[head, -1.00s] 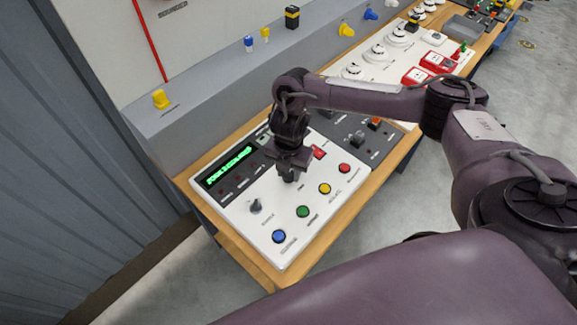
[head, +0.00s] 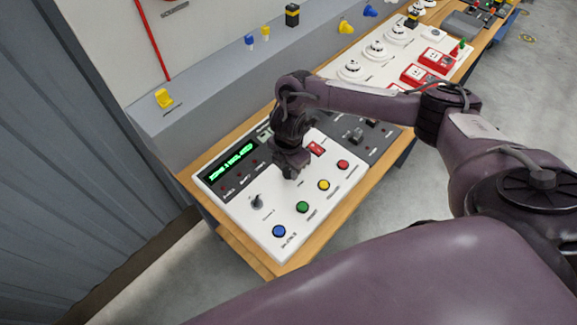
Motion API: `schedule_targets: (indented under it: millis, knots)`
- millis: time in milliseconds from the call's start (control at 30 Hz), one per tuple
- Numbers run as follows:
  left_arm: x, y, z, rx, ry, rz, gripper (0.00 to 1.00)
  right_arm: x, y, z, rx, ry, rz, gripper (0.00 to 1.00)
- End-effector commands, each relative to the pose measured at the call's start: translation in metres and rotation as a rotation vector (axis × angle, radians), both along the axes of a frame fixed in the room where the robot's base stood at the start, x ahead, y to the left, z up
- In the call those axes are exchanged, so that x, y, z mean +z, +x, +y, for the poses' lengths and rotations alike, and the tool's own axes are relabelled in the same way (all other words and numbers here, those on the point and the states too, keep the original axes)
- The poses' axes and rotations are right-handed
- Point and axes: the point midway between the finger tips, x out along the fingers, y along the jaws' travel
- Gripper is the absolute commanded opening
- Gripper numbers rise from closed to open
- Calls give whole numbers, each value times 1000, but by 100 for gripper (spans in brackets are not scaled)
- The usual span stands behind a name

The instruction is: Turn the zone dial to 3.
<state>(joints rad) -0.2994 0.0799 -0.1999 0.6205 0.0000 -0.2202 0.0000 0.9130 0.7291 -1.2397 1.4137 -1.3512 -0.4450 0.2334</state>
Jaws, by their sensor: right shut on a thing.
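The white control panel (head: 232,213) lies on the wooden bench with a lit green display (head: 230,162), whose text is too small to read surely. My right gripper (head: 290,174) points down onto the panel's upper middle and is shut on the zone dial, which the fingers almost wholly hide. The dial's pointer and number cannot be made out. A dark knob (head: 257,201) stands free to the left of the gripper. My left gripper is not in view.
Blue (head: 279,231), green (head: 302,207), yellow (head: 323,185) and red (head: 343,165) buttons line the panel's front edge, close to the gripper. A small red square (head: 316,149) sits just right of it. A dark panel (head: 352,151) adjoins behind.

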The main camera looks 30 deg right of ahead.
Motion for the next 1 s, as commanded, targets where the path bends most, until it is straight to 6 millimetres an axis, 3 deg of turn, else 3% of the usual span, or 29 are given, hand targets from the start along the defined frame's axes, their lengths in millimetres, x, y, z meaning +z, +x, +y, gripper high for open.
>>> schedule_targets:
  millis: [133, 167, 333, 667, 833, 1000]
  knots:
    - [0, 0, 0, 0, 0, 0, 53, 2, 3, -1, -4, -1, -8, 9]
    - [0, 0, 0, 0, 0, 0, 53, 2, 3, -1, -4, -1, -8, 33]
    - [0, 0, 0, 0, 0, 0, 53, 2, 2, -1, -2, 1, -5, 54]
    - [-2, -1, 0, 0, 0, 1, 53, 4, 1, 0, 1, 2, -3, 54]
    - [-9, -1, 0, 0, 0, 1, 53, 27, 2, 0, 0, 2, -7, 54]
    - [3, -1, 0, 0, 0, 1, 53, 62, 3, -1, 0, -1, -8, 54]
